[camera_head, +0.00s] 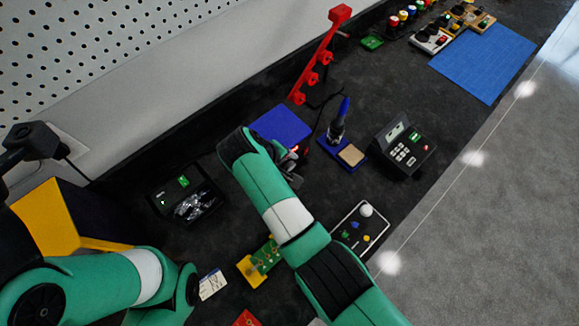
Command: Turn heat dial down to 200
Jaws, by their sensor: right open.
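A blue box (280,123), which looks like the soldering station, sits at the back middle of the dark bench. A soldering iron (338,122) with a blue handle stands in its holder, with a tan sponge (351,155) in front. My right gripper (297,165) is open at the station's front, beside a small glowing red spot (296,148). The heat dial cannot be made out; my right arm and gripper cover much of the station's front. I cannot tell whether the fingers touch it. My left arm is at lower left; its gripper does not show.
A black meter with buttons (403,145) stands right of the sponge. A parts tray (359,229) lies near the front edge, a black tray (187,200) at left. A red rack (320,55) rises behind. A blue mat (483,62) lies far right.

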